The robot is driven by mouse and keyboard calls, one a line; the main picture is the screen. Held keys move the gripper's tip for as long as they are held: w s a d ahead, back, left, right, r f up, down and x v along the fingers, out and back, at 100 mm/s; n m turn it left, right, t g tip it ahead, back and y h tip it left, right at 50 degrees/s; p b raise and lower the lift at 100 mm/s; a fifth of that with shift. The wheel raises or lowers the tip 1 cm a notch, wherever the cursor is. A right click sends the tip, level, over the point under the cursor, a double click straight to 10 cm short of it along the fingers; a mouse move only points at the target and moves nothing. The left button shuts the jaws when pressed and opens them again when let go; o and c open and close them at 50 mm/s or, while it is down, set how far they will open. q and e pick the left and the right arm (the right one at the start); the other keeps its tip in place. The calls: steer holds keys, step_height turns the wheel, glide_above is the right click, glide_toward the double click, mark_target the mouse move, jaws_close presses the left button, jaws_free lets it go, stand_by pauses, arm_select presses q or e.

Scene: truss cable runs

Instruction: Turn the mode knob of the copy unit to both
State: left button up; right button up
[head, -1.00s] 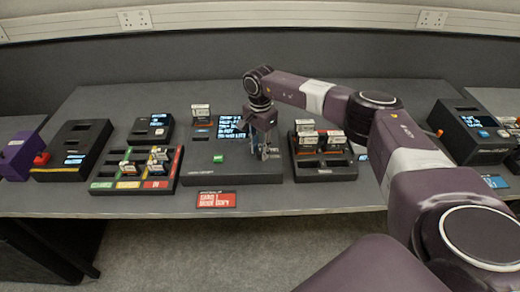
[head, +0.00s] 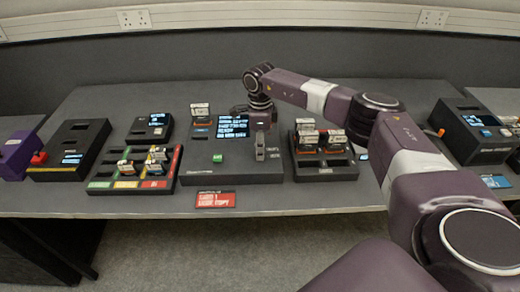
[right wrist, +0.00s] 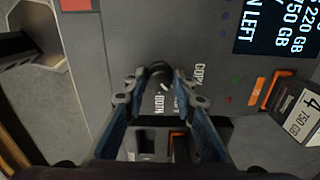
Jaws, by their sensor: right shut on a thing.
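I cannot tell the knob's exact setting. My left gripper is not in view.
A dark rack with cartridges (head: 325,166) stands close right of the unit. A colour-striped tray (head: 128,185) is to the left, with a small screen box (head: 151,128) behind it. A red label (head: 215,199) lies in front. My right arm spans the table's right side.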

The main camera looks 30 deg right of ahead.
steer(key=m, duration=0.4)
steer(key=shift+m, duration=0.3)
steer(key=shift+r+m, duration=0.1)
steer(key=shift+m, duration=1.9)
steer(key=shift+w, duration=0.1)
steer(key=o, duration=1.2)
steer(key=shift+c, duration=0.2)
step_height(320, 180, up, 12)
